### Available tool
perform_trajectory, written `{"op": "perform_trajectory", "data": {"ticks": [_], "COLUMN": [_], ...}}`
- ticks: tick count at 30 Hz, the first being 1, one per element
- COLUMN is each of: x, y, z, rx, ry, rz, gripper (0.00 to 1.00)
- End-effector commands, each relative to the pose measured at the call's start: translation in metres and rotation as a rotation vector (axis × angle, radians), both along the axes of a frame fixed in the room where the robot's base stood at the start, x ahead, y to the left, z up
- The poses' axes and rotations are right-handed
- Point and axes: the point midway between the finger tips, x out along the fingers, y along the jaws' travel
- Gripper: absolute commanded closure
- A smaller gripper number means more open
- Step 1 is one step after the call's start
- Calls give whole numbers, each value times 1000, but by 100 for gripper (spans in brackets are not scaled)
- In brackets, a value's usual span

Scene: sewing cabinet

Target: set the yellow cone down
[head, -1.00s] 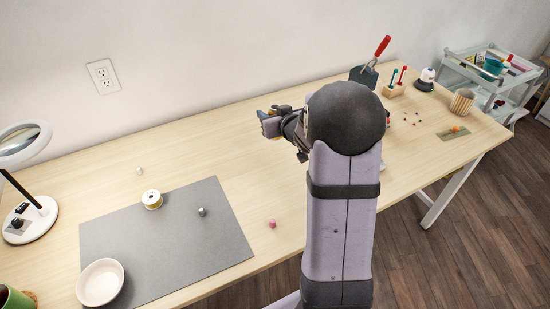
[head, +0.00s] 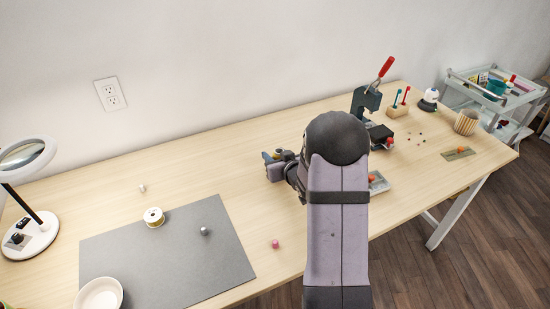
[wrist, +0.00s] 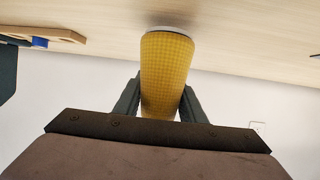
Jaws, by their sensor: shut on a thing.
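The yellow cone (wrist: 167,58), a textured yellow spool with a pale rim at one end, fills the middle of the wrist view. My gripper (wrist: 160,95) is shut on it, with one dark finger on each side. The cone's pale rim is at or very close to the wooden tabletop (wrist: 240,45), with a faint shadow there; I cannot tell if it touches. In the head view my gripper (head: 274,165) is low over the middle of the table, left of my arm. The cone is not clearly visible there.
A grey mat (head: 165,255) with a white spool (head: 153,217) and a grey thimble-like piece (head: 204,231) lies left. A pink piece (head: 275,244) is in front. A press with a red handle (head: 386,66) and a grey tray (head: 379,183) are right.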

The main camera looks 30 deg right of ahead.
Motion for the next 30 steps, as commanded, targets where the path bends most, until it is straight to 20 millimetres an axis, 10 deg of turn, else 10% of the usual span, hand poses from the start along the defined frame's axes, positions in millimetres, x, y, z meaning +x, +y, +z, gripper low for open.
{"op": "perform_trajectory", "data": {"ticks": [16,17,19,30], "x": [0,0,0,0], "y": [0,0,0,0], "z": [-14,-15,-14,-11], "rx": [-2,-1,-1,-1], "ry": [-3,-2,-2,-2], "rz": [1,0,0,0], "gripper": [86,61,45,45]}}
